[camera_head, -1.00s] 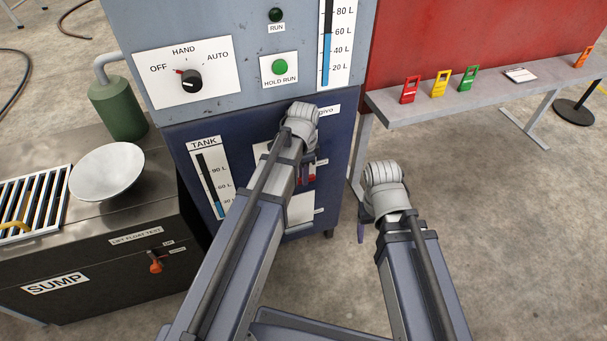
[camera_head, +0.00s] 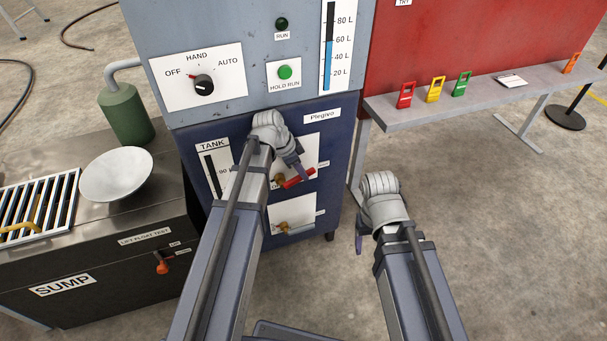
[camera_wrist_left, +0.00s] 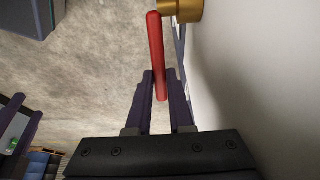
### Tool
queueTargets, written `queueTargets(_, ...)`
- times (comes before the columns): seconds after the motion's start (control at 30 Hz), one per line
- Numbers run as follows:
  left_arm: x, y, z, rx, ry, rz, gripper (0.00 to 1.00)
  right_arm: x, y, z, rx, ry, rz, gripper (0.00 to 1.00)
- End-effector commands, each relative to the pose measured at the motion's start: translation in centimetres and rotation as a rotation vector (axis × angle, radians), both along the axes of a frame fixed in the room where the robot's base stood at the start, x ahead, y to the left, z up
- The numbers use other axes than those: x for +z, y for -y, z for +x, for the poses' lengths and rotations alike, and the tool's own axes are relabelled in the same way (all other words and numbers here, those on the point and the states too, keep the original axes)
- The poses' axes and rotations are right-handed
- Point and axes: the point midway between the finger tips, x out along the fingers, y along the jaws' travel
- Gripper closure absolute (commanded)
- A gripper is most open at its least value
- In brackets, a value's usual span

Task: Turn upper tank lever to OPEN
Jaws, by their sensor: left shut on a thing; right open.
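The upper tank lever (camera_head: 299,182) is a red handle on a brass valve body (camera_head: 278,181), on a white plate on the dark blue cabinet front. In the head view it slants up to the right. In the left wrist view the red lever (camera_wrist_left: 156,45) runs from the brass body (camera_wrist_left: 182,10) down between my fingers. My left gripper (camera_head: 299,170) is shut on the lever's free end, and its fingers also show in the wrist view (camera_wrist_left: 161,76). My right gripper (camera_head: 360,236) is open and empty, right of the cabinet. The small plate labels are unreadable.
A lower brass valve (camera_head: 282,227) sits on another white plate below. The TANK gauge (camera_head: 213,175) is left of the lever, partly behind my left arm. The black SUMP unit (camera_head: 100,275) stands left. A grey bench (camera_head: 430,112) stands right; floor before it is clear.

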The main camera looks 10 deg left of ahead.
Motion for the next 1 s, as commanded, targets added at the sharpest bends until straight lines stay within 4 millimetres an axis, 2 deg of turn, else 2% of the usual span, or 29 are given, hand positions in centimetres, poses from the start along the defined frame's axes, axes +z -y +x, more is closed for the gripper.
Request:
queueTargets(0.27, 0.9, -1.5, -1.1, 0.006, 0.148, -0.218, 1.0, -2.0, 0.0, 0.0, 0.0, 0.0, 0.0, 0.3)
queueTargets(0.47, 1.3, -2.5, -1.8, 0.006, 0.254, -0.374, 1.0, -4.4, 0.1, 0.0, 0.001, 0.001, -0.004, 0.3)
queueTargets(1.0, 1.7, -5.5, -3.7, 0.004, 0.524, -0.773, 1.0, -13.3, 0.1, 0.1, 0.013, 0.004, -0.006, 0.3)
